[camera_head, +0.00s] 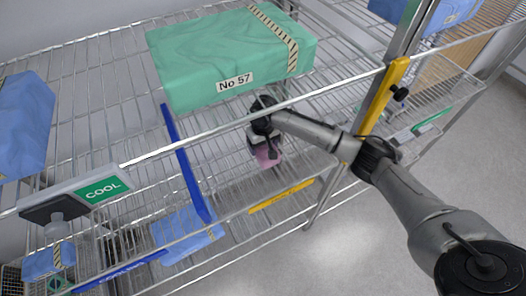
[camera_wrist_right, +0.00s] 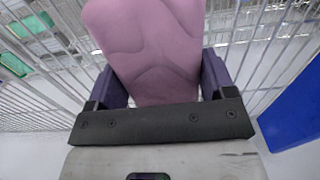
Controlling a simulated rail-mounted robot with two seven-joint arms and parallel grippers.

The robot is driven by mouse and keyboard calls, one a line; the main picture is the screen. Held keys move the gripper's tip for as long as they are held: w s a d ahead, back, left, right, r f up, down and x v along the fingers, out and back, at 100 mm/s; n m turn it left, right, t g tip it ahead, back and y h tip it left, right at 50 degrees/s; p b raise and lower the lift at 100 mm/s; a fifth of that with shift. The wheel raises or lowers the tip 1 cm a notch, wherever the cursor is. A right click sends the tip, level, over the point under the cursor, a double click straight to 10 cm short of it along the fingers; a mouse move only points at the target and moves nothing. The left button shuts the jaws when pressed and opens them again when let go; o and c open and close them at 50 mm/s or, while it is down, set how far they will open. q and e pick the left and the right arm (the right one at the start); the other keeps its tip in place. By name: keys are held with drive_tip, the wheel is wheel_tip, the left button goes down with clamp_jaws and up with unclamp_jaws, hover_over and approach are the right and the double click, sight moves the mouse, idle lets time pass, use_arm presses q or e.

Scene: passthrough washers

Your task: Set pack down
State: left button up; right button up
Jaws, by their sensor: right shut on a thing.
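A mauve-pink pack (camera_wrist_right: 150,45) fills the middle of the right wrist view. It sits between the two dark fingers of my right gripper (camera_wrist_right: 162,78), which is shut on it. In the head view the right gripper (camera_head: 263,138) is below the green pack's shelf level, behind the front rail, with a small part of the pink pack (camera_head: 268,158) showing under it. Wire grid shows behind the pack; I cannot tell whether the pack touches it. My left gripper is not in view.
A large green pack labelled No 57 (camera_head: 230,55) lies on the upper wire shelf. A blue divider (camera_head: 187,165) stands left of the right gripper. A COOL sign (camera_head: 100,190) is on the left. A yellow upright (camera_head: 383,97) stands at right. A blue pack (camera_head: 187,232) lies lower down.

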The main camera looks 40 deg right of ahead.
sight(263, 151)
drive_tip(key=shift+f, duration=2.05)
drive_tip(key=o, duration=1)
drive_tip(key=shift+o, duration=0.2)
wheel_tip(263, 151, up, 12)
drive_tip(key=shift+r, duration=0.1)
